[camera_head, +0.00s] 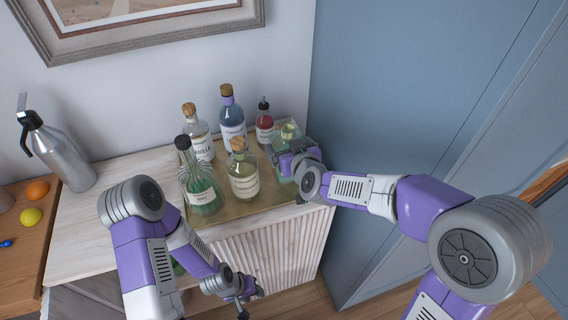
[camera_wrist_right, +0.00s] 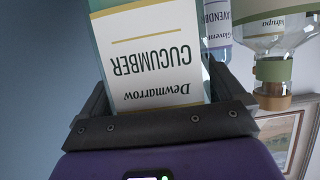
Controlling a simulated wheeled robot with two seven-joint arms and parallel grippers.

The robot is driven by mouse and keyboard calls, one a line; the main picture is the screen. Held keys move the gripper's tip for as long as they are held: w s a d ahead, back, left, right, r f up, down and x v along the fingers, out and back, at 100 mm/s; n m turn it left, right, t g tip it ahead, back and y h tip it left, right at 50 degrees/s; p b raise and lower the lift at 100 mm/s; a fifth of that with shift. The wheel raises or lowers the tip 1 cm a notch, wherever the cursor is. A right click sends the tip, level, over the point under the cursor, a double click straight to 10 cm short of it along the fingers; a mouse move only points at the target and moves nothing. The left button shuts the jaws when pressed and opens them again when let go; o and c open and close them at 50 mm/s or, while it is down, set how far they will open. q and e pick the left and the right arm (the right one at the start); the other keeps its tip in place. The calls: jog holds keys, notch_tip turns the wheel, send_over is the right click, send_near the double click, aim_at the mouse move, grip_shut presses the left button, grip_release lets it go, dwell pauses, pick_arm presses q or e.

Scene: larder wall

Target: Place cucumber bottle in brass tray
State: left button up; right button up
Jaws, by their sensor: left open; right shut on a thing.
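The cucumber bottle (camera_head: 288,133) is pale green with a light top, at the right end of the brass tray (camera_head: 268,199). Its white label reads "Dewmarrow CUCUMBER" upside down in the right wrist view (camera_wrist_right: 155,60). My right gripper (camera_head: 287,160) is shut on the bottle and hides part of it in the head view. The bottle looks upright; I cannot tell whether its base touches the tray. My left gripper (camera_head: 243,306) is open and empty, low in front of the ribbed cabinet front.
On the tray stand a green bottle (camera_head: 203,188), a pale corked bottle (camera_head: 243,178), a vanilla bottle (camera_head: 200,140), a lavender bottle (camera_head: 232,122) and a small red bottle (camera_head: 264,128). A steel siphon (camera_head: 62,155) stands at left. A blue panel (camera_head: 390,90) borders the right side.

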jog(key=shift+w+f+b, duration=0.15)
jog(key=shift+f+b, duration=0.95)
jog(key=shift+f, duration=1.3)
jog(key=shift+f, duration=0.15)
jog(key=o, duration=1.5)
jog(key=shift+f, duration=0.1)
